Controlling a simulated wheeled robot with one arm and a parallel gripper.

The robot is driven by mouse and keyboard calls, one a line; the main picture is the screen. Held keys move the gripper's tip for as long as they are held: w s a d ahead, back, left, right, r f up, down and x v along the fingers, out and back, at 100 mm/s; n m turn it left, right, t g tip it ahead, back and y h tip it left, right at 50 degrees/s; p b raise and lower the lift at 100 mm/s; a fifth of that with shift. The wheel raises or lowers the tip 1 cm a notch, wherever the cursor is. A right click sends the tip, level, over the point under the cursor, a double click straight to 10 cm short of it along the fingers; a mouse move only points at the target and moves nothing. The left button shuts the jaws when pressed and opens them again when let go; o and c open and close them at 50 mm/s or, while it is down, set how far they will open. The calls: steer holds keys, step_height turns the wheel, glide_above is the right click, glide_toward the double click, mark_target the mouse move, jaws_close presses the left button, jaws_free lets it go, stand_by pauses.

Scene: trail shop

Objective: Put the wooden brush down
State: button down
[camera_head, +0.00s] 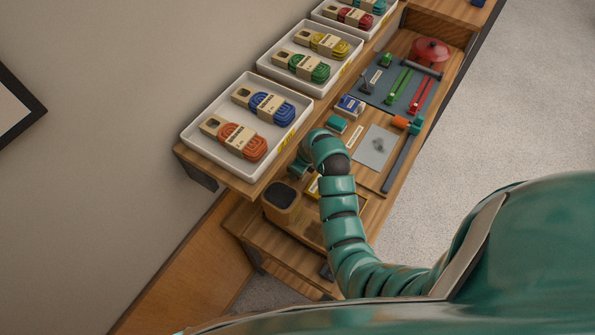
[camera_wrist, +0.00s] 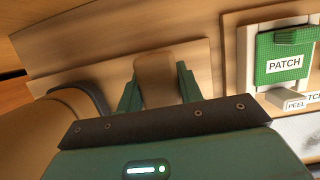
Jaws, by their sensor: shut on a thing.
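The wooden brush (camera_wrist: 155,72) shows in the wrist view as a plain brown wooden block. My gripper (camera_wrist: 158,88) is shut on it, with one green finger on each side. Its bristles cannot be seen. A flat wooden board or panel lies behind the brush; I cannot tell whether the brush touches it. In the head view my gripper (camera_head: 298,168) is at the end of the teal arm, beside the shelf edge and above the wooden bin; the brush is hidden or too small to make out there.
White trays (camera_head: 190,138) of coloured rope line the upper shelf. A grey mat (camera_head: 372,92) with tools lies farther along the bench. A green patch packet (camera_wrist: 285,52) is at right in the wrist view.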

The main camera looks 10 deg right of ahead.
steer(key=shift+f, duration=1.15)
steer(key=shift+f, duration=0.2)
steer(key=c, duration=0.9)
jaws_free()
steer(key=shift+r, duration=0.25)
steer(key=shift+b+v, duration=1.15)
steer(key=shift+v, duration=1.2)
steer(key=shift+p+v, duration=0.65)
steer(key=shift+v, duration=0.5)
steer(key=shift+s+r, duration=0.1)
steer(key=shift+r, duration=0.2)
steer(key=shift+d+f, duration=0.1)
